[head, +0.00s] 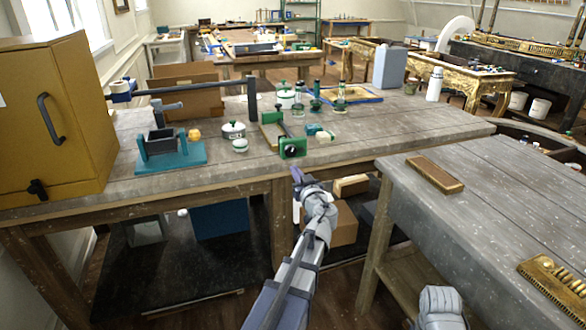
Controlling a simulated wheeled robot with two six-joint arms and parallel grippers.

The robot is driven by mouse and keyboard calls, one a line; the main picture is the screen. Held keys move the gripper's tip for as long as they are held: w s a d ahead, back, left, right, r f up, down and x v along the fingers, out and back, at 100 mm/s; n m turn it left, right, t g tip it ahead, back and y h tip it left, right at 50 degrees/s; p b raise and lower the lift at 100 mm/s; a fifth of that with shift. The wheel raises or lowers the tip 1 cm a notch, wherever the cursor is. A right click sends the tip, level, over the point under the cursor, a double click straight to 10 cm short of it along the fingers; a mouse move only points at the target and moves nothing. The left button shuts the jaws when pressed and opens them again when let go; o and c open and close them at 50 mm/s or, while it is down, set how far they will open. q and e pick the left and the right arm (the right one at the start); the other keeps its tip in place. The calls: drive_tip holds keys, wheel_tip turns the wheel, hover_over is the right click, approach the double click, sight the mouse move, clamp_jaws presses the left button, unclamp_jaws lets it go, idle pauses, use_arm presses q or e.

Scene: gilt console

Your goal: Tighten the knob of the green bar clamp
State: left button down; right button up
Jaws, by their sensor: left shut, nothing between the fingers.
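The green bar clamp (296,143) lies on the left wooden workbench, near its front edge. Its dark round knob (292,151) faces me on the green end block, and its bar runs back over the bench. My left gripper (297,174) is just below and in front of the knob, by the bench's front edge. Its fingers look shut and empty, and it appears apart from the knob. Only a grey part of my right arm shows at the bottom right; its gripper is not visible.
A yellow cabinet (75,110) stands at left. A second bench (470,195) with a brown block (435,174) is at right.

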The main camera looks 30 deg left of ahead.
sight(291, 151)
use_arm(q)
drive_tip(key=shift+v, duration=0.9)
drive_tip(key=shift+w+a+r, duration=0.1)
drive_tip(key=shift+w+a, duration=0.5)
drive_tip(key=shift+w, duration=0.3)
drive_tip(key=shift+w+a+f, duration=0.1)
drive_tip(key=shift+w+a, duration=0.45)
drive_tip(key=shift+w, duration=0.35)
drive_tip(key=shift+w+a+r, duration=0.1)
drive_tip(key=shift+w+a, duration=0.5)
drive_tip(key=shift+w, duration=0.3)
